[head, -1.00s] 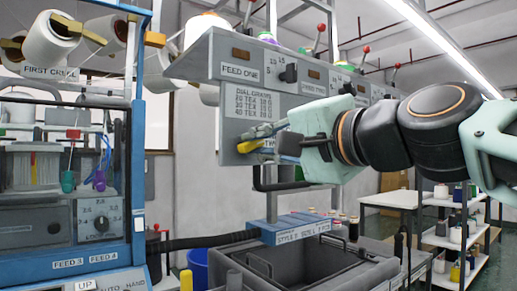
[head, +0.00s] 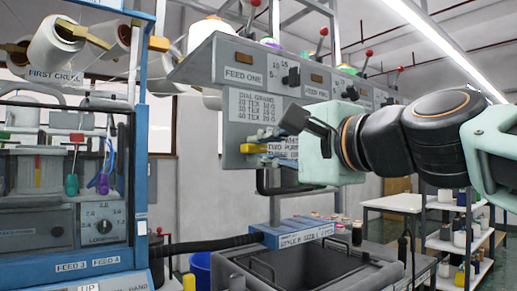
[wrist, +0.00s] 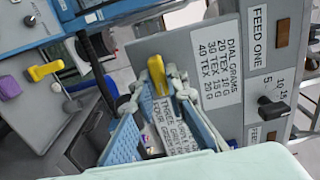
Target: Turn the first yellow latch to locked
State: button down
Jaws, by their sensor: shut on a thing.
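The yellow latch (head: 253,148) sits low on the front of the grey feed panel (head: 240,103), its end pointing left and roughly level. In the wrist view the latch (wrist: 157,72) stands between the two fingertips. My gripper (wrist: 157,88) is shut on it, with blue-padded fingers on either side. In the head view my gripper (head: 268,139) reaches the panel from the right, and its fingers partly hide the latch. A label beneath, partly hidden by the fingers, shows in the wrist view.
A row of dark knobs (head: 292,77) and red-tipped levers runs along the panel. The blue machine (head: 140,160) stands at the left, a grey bin (head: 310,262) below. Another yellow part (wrist: 43,70) shows left of my fingers in the wrist view.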

jog(key=c, duration=2)
grip_release()
jog(key=shift+o, duration=0.2)
jog(key=shift+s+d, duration=0.1)
jog(key=v, duration=1.1)
jog(key=shift+s+d, duration=0.25)
jog(key=shift+s, duration=0.05)
